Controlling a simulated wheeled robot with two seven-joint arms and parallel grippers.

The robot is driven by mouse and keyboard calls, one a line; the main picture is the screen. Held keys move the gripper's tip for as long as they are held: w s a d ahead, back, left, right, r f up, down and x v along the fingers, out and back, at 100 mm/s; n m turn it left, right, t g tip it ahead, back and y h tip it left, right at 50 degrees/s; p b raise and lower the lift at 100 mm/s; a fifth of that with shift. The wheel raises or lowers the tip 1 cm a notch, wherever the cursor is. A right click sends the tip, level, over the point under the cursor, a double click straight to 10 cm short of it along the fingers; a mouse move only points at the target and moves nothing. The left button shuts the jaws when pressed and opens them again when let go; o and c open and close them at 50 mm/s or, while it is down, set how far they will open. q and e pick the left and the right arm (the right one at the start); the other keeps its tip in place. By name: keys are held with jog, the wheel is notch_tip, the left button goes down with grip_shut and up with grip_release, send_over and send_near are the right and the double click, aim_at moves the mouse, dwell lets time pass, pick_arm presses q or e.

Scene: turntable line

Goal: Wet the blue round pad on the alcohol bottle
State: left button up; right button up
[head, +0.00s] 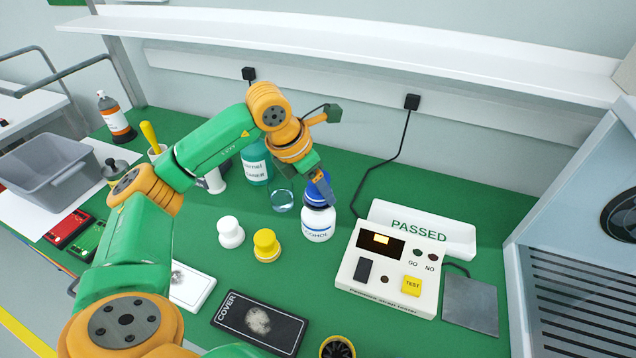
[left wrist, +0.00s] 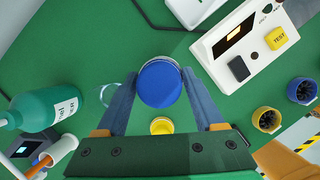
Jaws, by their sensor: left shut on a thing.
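The alcohol bottle (head: 317,228) is white with a blue label band and stands upright on the green bench, in the middle of the head view. My left gripper (head: 322,190) is above it, pointing down and shut on the blue round pad (head: 316,192). In the left wrist view the pad (left wrist: 159,84) is a blue disc between the two fingertips (left wrist: 158,88) and hides the bottle below. The pad appears right at the bottle's top; I cannot tell whether it presses on it. My right gripper is not in view.
White (head: 230,233) and yellow (head: 266,245) pads stand left of the bottle, near a glass dish (head: 283,201) and a teal bottle (head: 257,165). The tester (head: 388,268) is close on the right. A black cover plate (head: 259,323) lies in front.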

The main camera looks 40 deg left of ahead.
aim_at(324, 174)
pick_arm(q)
jog(key=shift+f+b, duration=0.65)
jog(key=shift+f, duration=0.15)
dwell(0.4)
jog(key=shift+r, duration=0.1)
dwell(0.4)
notch_tip(324, 174, up, 7)
jog(key=p, duration=0.6)
dwell(0.5)
